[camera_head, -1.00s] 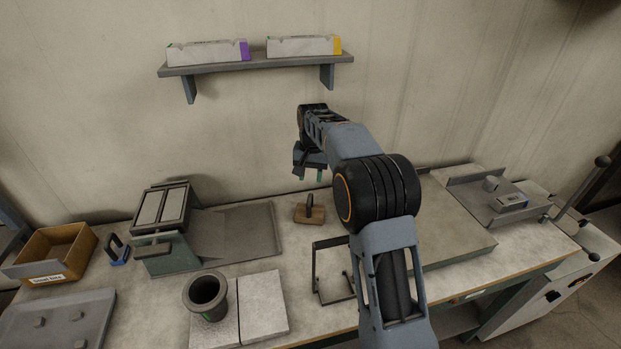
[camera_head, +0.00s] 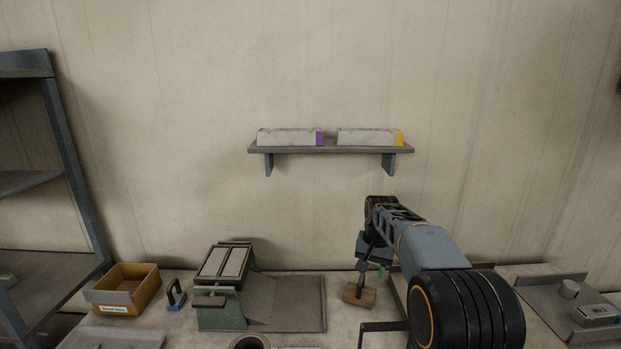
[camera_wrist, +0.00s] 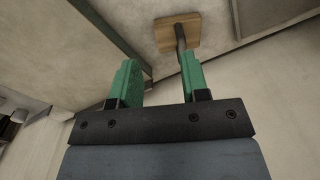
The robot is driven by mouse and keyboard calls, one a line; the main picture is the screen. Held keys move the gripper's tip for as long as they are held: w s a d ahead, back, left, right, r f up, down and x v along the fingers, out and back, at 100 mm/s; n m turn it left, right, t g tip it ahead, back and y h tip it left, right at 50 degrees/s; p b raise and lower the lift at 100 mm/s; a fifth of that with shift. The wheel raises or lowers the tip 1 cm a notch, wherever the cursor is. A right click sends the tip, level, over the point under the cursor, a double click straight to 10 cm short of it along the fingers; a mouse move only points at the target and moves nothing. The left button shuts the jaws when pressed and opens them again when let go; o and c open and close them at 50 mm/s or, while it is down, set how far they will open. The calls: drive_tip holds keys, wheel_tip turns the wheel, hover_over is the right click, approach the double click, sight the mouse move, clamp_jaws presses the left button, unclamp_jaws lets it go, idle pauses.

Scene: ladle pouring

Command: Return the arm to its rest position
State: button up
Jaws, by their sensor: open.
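My gripper (camera_head: 374,266) hangs at the end of my raised arm, above the back of the bench in the head view. In the wrist view my gripper (camera_wrist: 158,82) shows two green fingers standing wide apart with nothing between them. A wooden block with a dark upright handle (camera_head: 359,293) stands on the bench below my gripper. The same block (camera_wrist: 177,33) shows beyond the fingers in the wrist view, apart from them.
A wall shelf (camera_head: 331,150) carries two boxes behind the arm. A green-sided device (camera_head: 222,290), a cardboard bin (camera_head: 125,290) and a blue-based handle (camera_head: 176,296) stand on the bench at left. A tray (camera_head: 545,300) lies at right. A rack (camera_head: 75,170) stands at far left.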

drive_tip(key=s+r+n+t, duration=0.2)
drive_tip(key=s+r, duration=0.2)
drive_tip(key=s, duration=1.1)
drive_tip(key=s+f+n+t, duration=0.1)
drive_tip(key=s+f, duration=0.3)
drive_tip(key=s, duration=0.8)
drive_tip(key=shift+s+a+n, duration=0.15)
drive_tip(key=shift+s+n, duration=0.2)
drive_tip(key=shift+n, duration=0.35)
drive_tip(key=shift+f, duration=0.1)
